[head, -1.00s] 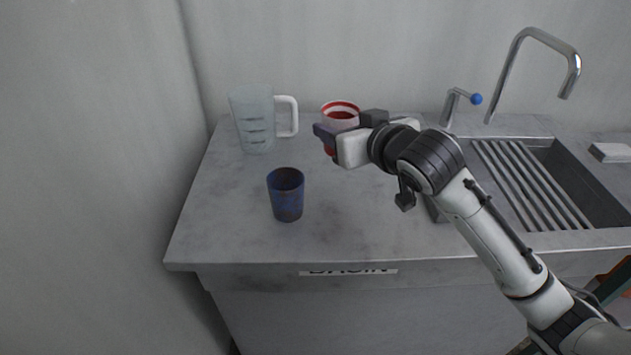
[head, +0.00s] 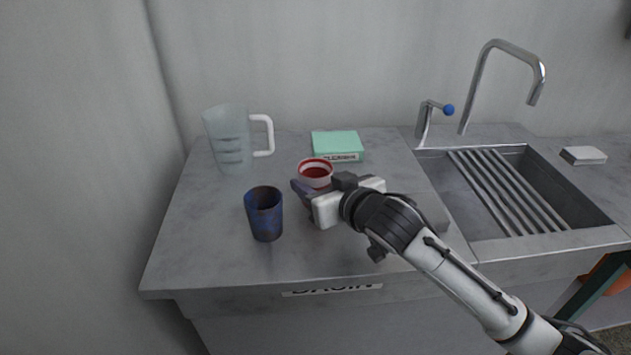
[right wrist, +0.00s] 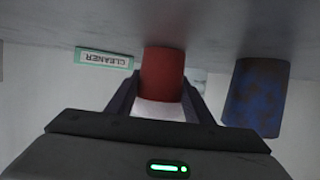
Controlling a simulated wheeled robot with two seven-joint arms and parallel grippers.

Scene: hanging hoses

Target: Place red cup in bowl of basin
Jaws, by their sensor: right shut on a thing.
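The red cup (head: 316,172), with a white band at its rim, is between the fingers of my right gripper (head: 308,193), which is shut on it. In the right wrist view the red cup (right wrist: 163,75) sits between the two dark fingers (right wrist: 160,92). I cannot tell whether its base touches the counter. The basin (head: 520,190) is sunk into the counter at the right, with a slatted rack (head: 505,190) across its bowl. My left gripper is not in view.
A blue cup (head: 264,216) stands left of my right gripper. A clear jug (head: 229,140) is behind it. A green cleaner box (head: 338,145) lies behind the red cup. A white block (head: 583,155) is at the right.

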